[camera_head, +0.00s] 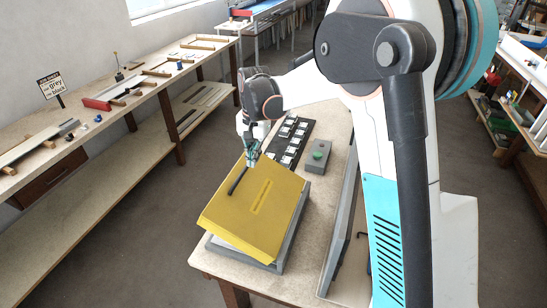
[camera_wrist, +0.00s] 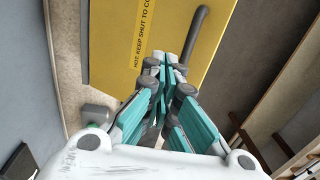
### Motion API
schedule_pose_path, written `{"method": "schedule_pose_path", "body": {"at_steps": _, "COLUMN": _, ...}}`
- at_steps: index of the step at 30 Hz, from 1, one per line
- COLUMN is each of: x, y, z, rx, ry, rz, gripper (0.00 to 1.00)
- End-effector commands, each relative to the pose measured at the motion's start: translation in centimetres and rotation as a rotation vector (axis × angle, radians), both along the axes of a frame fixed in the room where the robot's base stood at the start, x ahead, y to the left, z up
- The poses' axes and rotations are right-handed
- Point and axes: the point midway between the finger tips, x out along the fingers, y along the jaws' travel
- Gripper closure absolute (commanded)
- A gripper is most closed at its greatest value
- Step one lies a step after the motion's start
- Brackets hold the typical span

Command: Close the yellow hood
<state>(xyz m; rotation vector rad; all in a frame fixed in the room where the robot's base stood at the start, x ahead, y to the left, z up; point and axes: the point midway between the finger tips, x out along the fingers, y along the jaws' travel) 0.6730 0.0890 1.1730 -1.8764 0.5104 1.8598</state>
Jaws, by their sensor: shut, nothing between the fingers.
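The yellow hood (camera_head: 252,210) sits tilted over a grey base (camera_head: 292,240) on the near bench; its left side stands out over the base's edge and the grey shows along its right and front. A dark bar handle (camera_head: 238,180) and a label strip (camera_head: 261,197) are on its top. My gripper (camera_head: 252,160) is at the hood's far edge, by the handle's far end. In the wrist view the hood (camera_wrist: 112,60) and the handle (camera_wrist: 195,35) lie just beyond my gripper (camera_wrist: 165,65). Its fingers are together and empty. I cannot tell whether they touch the hood.
A grey box with a green button (camera_head: 317,155) and a dark tray of small parts (camera_head: 288,140) stand behind the hood. A grey panel (camera_head: 341,225) is to its right. A long workbench (camera_head: 100,135) with profiles runs along the left, with open floor between.

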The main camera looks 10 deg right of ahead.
Motion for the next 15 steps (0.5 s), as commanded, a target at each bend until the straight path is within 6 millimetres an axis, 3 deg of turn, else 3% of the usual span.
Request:
{"method": "schedule_pose_path", "body": {"at_steps": 6, "x": 2.3, "y": 3.4, "z": -3.9, "rx": 0.0, "ry": 0.001, "rz": 0.002, "gripper": 1.0}}
{"method": "schedule_pose_path", "body": {"at_steps": 9, "x": 3.2, "y": 4.8, "z": -5.7, "rx": -0.084, "ry": 0.056, "rz": 0.005, "gripper": 1.0}}
{"method": "schedule_pose_path", "body": {"at_steps": 15, "x": 4.4, "y": 6.5, "z": -9.1, "rx": -0.106, "ry": 0.073, "rz": 0.0, "gripper": 1.0}}
